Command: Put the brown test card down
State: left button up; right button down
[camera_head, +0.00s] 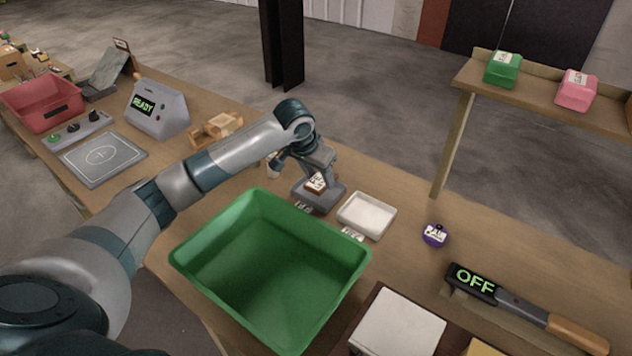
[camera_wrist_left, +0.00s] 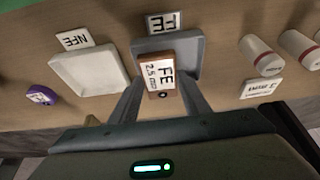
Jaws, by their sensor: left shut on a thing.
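The brown test card (camera_wrist_left: 160,77), with a white face marked "FE 2.5 mm", is held upright between the fingers of my left gripper (camera_wrist_left: 161,88). In the head view the card (camera_head: 317,181) shows at the fingertips of my left gripper (camera_head: 319,177), over the grey tray (camera_head: 324,207). The grey tray (camera_wrist_left: 187,45) has an "FE" label (camera_wrist_left: 163,22) beside it. I cannot tell whether the card touches the tray floor. The white tray (camera_head: 367,216), labelled "NFE" (camera_wrist_left: 75,36), is right of it. My right gripper is out of view.
A large green bin (camera_head: 270,265) stands in front of the trays. A purple tagged item (camera_head: 435,235) and a black detector reading "OFF" (camera_head: 476,284) lie to the right. White cylinders (camera_wrist_left: 262,56) stand near the grey tray. A shelf (camera_head: 545,102) stands at the back right.

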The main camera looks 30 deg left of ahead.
aim_at(314, 177)
pick_arm(q)
jog(key=shift+w+a+f, duration=0.75)
jog(key=shift+w+a, duration=0.05)
jog(key=shift+a, duration=0.05)
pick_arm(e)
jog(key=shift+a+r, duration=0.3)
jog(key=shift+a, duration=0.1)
pick_arm(q)
jog(key=shift+f+p, duration=0.9)
jog(key=shift+f, duration=1.1)
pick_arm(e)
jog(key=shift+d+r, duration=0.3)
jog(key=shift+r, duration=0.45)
pick_arm(q)
jog(key=shift+f, duration=0.15)
jog(key=o, duration=1.2)
